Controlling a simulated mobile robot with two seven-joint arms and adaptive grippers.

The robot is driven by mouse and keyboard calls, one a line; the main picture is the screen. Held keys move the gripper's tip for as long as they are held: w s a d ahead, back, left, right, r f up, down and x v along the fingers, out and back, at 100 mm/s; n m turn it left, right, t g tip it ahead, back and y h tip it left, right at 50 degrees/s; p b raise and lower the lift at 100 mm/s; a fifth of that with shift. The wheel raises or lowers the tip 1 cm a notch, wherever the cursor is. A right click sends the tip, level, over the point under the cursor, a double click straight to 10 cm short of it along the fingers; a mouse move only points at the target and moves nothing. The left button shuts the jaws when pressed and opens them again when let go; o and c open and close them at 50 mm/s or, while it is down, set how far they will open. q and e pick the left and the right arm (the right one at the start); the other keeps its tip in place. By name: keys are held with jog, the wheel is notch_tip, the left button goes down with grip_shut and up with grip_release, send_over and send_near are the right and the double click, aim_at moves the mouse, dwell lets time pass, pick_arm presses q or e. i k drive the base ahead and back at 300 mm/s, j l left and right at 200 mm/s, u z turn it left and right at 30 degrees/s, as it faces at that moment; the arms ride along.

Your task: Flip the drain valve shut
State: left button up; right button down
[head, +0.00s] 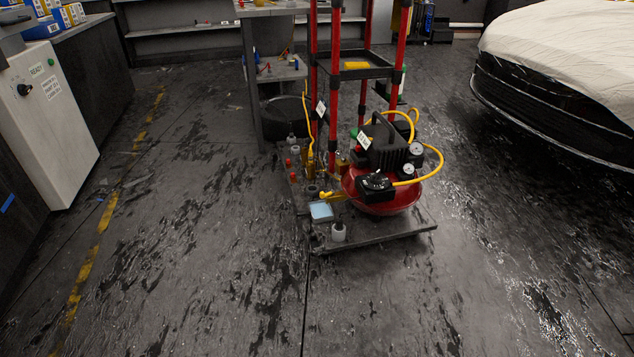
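A small air compressor (395,205) with a red tank and black top sits on a low dark platform (400,236) in the middle of the head view. It has round gauges (416,149) and a yellow hose (436,160). A white tag (364,140) with a green part beside it hangs at its upper left. A small yellow fitting (327,194) shows at the tank's left. I cannot tell which part is the drain valve or how its lever stands. Neither of my grippers is in view.
Red posts with a black shelf (356,69) rise behind the compressor. Small bottles and a light blue block (321,211) stand at the platform's left. A white cabinet (45,125) is at left, a covered car (565,60) at right. The wet-looking floor in front is clear.

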aim_at(322, 194)
jog(key=i+j+z, duration=0.15)
jog(key=i+j, duration=1.45)
jog(key=i, duration=0.55)
